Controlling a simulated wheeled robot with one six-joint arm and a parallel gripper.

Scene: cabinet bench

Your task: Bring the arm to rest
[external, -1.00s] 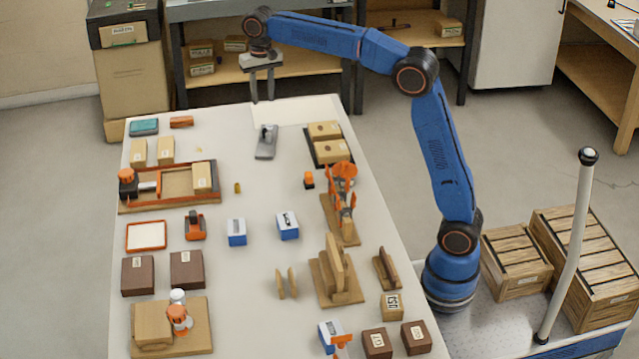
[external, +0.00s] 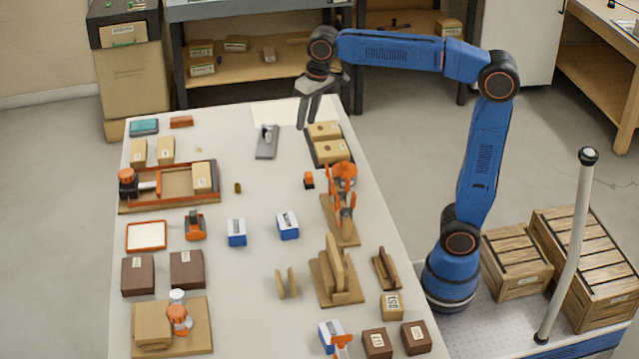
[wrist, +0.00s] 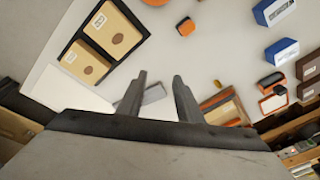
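My blue arm (external: 483,150) stands at the right of the bench and reaches left over its far end. My gripper (external: 307,112) points down above the far right part of the bench, left of the two tan blocks on a dark tray. In the wrist view, my gripper (wrist: 158,95) has its two grey fingers apart with nothing between them. It is clear of the bench top and touches nothing that I can see.
The white bench (external: 240,290) carries several blocks, clamps and fixtures. A grey tool (external: 266,142) lies left of my gripper. The dark tray (external: 350,156) with tan blocks (external: 324,130) is close on the right. Wooden crates (external: 516,262) and a white post (external: 567,245) stand beside my arm.

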